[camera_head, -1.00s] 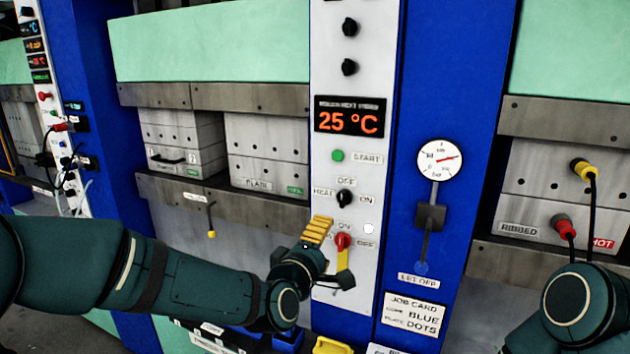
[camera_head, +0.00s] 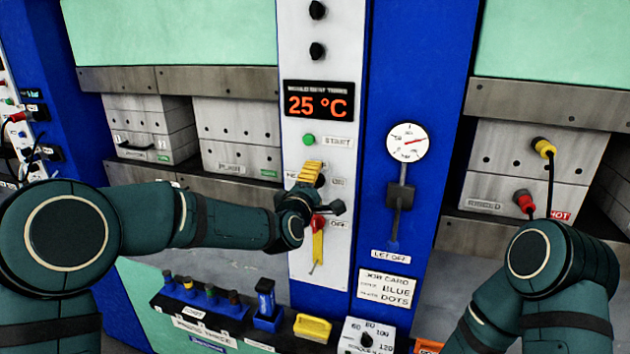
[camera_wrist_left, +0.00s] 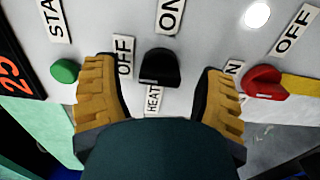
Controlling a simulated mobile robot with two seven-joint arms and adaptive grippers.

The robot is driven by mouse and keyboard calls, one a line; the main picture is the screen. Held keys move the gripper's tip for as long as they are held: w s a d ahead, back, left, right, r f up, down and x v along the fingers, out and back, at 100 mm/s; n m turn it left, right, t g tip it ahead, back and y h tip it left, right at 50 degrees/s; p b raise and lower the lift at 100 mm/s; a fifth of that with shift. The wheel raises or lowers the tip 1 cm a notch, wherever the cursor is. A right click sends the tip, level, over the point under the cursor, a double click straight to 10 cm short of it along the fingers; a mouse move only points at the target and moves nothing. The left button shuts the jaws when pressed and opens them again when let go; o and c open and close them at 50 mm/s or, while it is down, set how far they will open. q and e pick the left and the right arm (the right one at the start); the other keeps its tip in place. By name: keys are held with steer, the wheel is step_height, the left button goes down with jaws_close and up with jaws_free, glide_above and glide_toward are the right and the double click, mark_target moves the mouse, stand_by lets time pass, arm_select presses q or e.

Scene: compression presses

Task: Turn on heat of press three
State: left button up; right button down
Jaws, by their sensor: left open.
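The black heat knob (camera_wrist_left: 160,68) sits on the white control panel (camera_head: 309,262), with OFF, ON and HEAT labels around it in the left wrist view. My left gripper (camera_wrist_left: 162,88) is open, with its yellow fingers on either side of the knob; I cannot tell if they touch it. In the head view my left gripper (camera_head: 312,178) covers most of the knob. The green START button (camera_head: 309,140) is above it, and the red switch (camera_head: 318,223) is below it. My right arm is at the lower right, and its gripper is out of sight.
The temperature display (camera_head: 319,101) reads 25 °C. A pressure gauge (camera_head: 408,143) and a lever (camera_head: 400,196) are on the blue column to the right.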

arm_select(q)
steer(key=shift+w+d, duration=0.15)
steer(key=shift+w, duration=0.3)
steer(key=c, duration=1.2)
